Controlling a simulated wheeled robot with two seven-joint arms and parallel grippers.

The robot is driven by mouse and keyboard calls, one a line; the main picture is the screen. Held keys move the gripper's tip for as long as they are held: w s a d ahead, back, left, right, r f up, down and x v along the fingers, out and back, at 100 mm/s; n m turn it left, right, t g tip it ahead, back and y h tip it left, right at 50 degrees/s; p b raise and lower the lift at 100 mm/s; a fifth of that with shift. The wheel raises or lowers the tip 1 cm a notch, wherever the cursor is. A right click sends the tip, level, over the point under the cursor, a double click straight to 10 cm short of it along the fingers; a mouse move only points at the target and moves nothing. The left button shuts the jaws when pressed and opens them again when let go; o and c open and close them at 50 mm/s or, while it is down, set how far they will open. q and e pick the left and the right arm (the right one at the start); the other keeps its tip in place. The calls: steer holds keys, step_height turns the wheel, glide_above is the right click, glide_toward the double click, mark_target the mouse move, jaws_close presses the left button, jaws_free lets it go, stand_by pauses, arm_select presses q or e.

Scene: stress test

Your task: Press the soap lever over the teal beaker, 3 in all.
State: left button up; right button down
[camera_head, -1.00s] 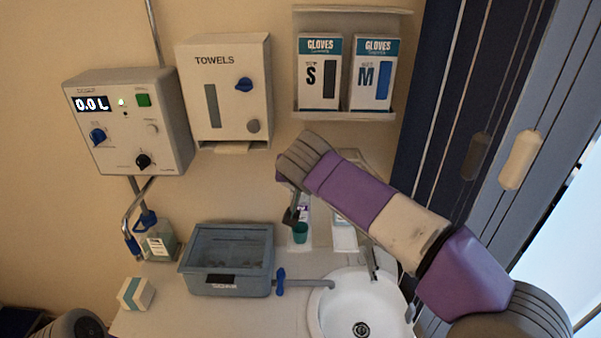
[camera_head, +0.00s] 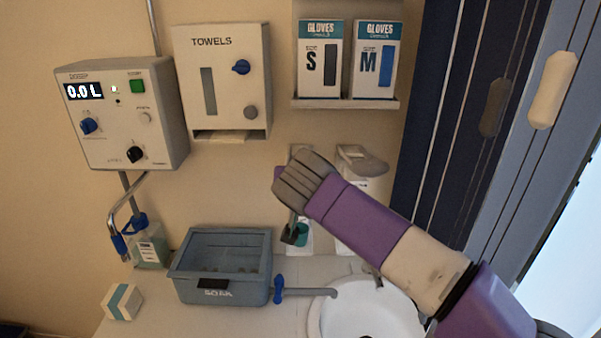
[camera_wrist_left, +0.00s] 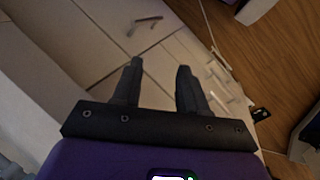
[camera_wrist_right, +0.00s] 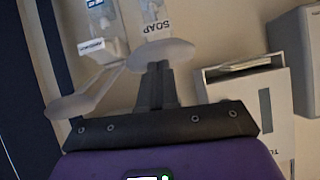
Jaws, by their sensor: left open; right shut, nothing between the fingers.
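The teal beaker (camera_head: 301,237) stands under the soap dispenser, partly hidden by my right gripper. My arm hides most of this dispenser in the head view. My left gripper (camera_wrist_left: 159,68) is open and empty above the floor, seen only in its wrist view.
A second dispenser with its own lever (camera_head: 362,164) hangs right of the soap one. A white sink (camera_head: 400,310) with a tap is below. A towel dispenser (camera_head: 222,85) hangs above.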

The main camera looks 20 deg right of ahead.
arm_select(q)
step_height(320, 180, down, 4)
steer(key=b, duration=0.2)
steer(key=shift+r+b, duration=0.15)
steer(key=shift+b, duration=0.25)
arm_select(e)
steer(key=f, duration=0.3)
steer(key=shift+s+a, duration=0.1)
steer(key=shift+s, duration=0.25)
arm_select(q)
steer(key=shift+r, duration=0.1)
steer(key=shift+s+d+r+p, duration=0.1)
steer(key=shift+s+r+p, duration=0.1)
steer(key=shift+r+p, duration=0.75)
arm_select(e)
steer(key=w+r+v, duration=0.1)
steer(key=v, duration=1.2)
steer(key=shift+r, duration=0.3)
steer(key=shift+s, duration=0.1)
